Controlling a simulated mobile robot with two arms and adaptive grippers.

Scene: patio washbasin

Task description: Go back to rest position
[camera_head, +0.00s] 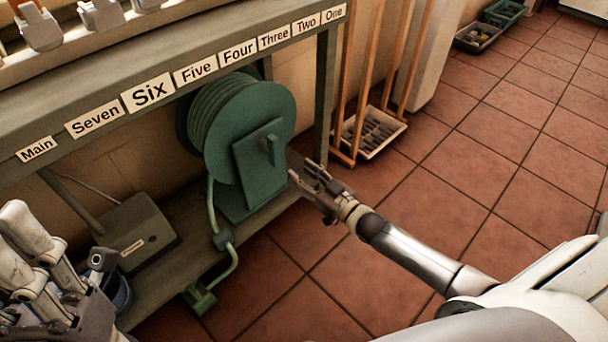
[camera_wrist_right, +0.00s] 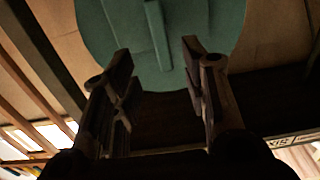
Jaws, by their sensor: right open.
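My right gripper (camera_head: 308,180) is open and empty, just right of the green hose reel (camera_head: 215,135) in the head view. In the right wrist view its two fingers (camera_wrist_right: 158,58) stand apart, with the reel's green disc (camera_wrist_right: 200,30) beyond them. No object shows between the fingers. My left arm shows at the lower left of the head view, with grey and white links; its fingertips cannot be made out clearly.
A grey-green bench (camera_head: 170,50) carries labels Main and One to Seven. A grey box (camera_head: 138,230) and the reel stand on its lower shelf (camera_head: 180,270). A wooden rack with a tray (camera_head: 385,145) stands behind. The tiled floor (camera_head: 500,150) at right is clear.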

